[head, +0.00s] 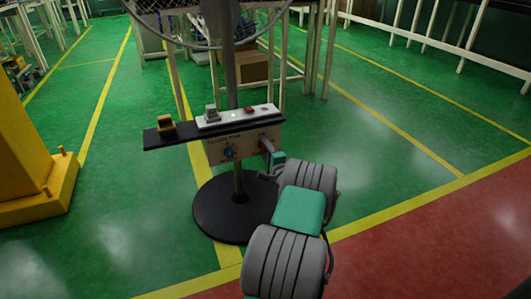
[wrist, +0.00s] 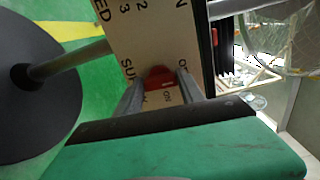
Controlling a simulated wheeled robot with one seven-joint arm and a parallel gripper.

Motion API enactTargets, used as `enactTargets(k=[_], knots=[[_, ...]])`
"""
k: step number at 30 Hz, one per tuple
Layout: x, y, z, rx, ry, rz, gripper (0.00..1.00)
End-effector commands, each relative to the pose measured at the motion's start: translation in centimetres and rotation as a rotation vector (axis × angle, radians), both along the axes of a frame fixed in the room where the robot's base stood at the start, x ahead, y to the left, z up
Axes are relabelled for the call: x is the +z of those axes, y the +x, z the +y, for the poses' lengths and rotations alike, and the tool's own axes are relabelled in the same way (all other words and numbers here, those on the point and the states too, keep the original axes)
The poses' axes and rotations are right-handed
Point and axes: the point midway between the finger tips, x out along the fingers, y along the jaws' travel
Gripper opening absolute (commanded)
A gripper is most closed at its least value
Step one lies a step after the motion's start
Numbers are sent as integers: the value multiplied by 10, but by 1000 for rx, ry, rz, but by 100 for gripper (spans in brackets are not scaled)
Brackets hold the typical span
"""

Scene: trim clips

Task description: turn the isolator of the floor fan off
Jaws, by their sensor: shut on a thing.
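The floor fan's control panel (head: 205,152) is a beige plate on the fan's post, lettered "FLOOR FAN". The isolator is a red handle (wrist: 159,76) on this panel, seen in the wrist view near the letters "SU" and "O". My gripper (head: 269,150) is at the right part of the panel in the head view. In the wrist view my gripper (wrist: 161,86) has one finger on each side of the red handle and is shut on it. The fingers hide part of the lettering around it. In the head view the handle is hidden behind my gripper.
A blue knob (head: 229,152) is on the panel's left part. The round black base (head: 215,220) stands on green floor. A yellow column (head: 30,150) is at left.

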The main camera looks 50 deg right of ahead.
Motion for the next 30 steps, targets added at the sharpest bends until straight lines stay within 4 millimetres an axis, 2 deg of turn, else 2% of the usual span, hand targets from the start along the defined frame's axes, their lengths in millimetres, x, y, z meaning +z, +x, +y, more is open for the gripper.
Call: enactTargets(k=[9, 21, 22, 30], knots=[[-1, 0, 0, -1, -66, 40, 5], [-1, 0, 0, -1, -70, 44, 5], [-1, 0, 0, -1, -70, 44, 47], [-1, 0, 0, 0, -70, 43, 67]])
